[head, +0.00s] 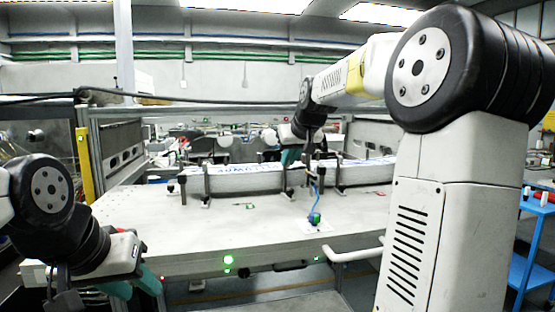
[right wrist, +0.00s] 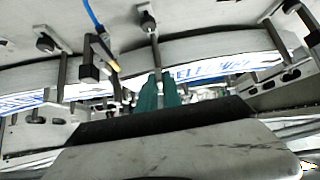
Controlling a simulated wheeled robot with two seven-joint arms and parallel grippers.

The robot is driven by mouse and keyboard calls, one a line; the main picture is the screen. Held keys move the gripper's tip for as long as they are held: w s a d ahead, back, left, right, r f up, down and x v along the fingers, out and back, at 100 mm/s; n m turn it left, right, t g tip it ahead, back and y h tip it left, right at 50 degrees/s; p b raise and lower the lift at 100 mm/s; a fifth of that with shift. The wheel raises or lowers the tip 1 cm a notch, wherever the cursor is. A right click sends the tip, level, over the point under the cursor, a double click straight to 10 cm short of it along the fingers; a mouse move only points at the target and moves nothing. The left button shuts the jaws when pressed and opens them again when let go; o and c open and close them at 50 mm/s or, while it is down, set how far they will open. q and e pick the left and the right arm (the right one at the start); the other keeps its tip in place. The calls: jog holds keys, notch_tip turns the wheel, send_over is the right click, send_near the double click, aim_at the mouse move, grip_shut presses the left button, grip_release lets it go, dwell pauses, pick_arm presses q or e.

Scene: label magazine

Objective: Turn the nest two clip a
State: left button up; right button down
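Two long nests hold white label stacks with blue print, the left stack (head: 245,179) and the right stack (head: 360,172). Dark clips on posts stand along them, such as one clip (head: 206,185) at the left stack's left part. My right gripper (head: 290,156) is above the left stack's right end, by another clip (head: 284,178). In the right wrist view its teal fingers (right wrist: 158,92) are close together in line with a clip post (right wrist: 156,50); contact is unclear. Which clip is clip a is not marked. My left gripper (head: 134,287) is open and empty, low at the table's front left.
The pale table (head: 240,230) is mostly bare in front of the nests. A blue cable with a green-topped device (head: 315,219) stands right of the middle. A white rail (head: 355,252) juts at the front edge. A blue cart (head: 535,240) stands at the far right.

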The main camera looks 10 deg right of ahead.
jog(key=shift+a, duration=0.1)
jog(key=shift+w+a+m+g+h, duration=0.55)
jog(key=shift+m+g+h, duration=0.95)
jog(key=shift+m, duration=1.5)
jog(key=shift+w+a+m+g+h, duration=0.4)
jog(key=shift+a+m+g+h, duration=0.4)
jog(key=shift+m+h, duration=1.65)
jog(key=shift+w+a+m+g+h, duration=0.45)
jog(key=shift+m+g+h, duration=0.85)
jog(key=shift+m, duration=2.25)
jog(key=c, duration=1.5)
grip_release()
